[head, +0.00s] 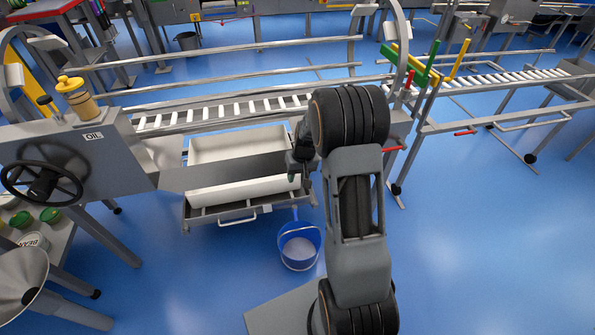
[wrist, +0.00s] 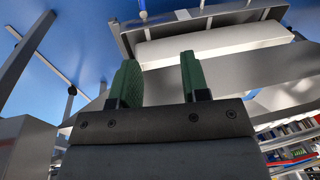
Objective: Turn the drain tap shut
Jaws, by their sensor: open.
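My gripper (wrist: 157,62) shows two green fingers standing apart in the wrist view, with nothing between them. In the head view the gripper (head: 296,168) is partly hidden by my arm, at the right end of the pale tub (head: 235,145) on its grey carrier. I cannot make out the drain tap for certain. A small pale knob on a stem (wrist: 143,14) shows beyond the left finger in the wrist view, apart from it; I cannot tell if it belongs to the tap. A blue bucket (head: 299,247) stands on the floor below the gripper.
A grey panel marked OIL (head: 95,140) with a black handwheel (head: 42,183) stands at the left. A roller conveyor (head: 230,108) runs behind the tub. Green and yellow bars (head: 425,65) stand at the right. The blue floor at the right front is clear.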

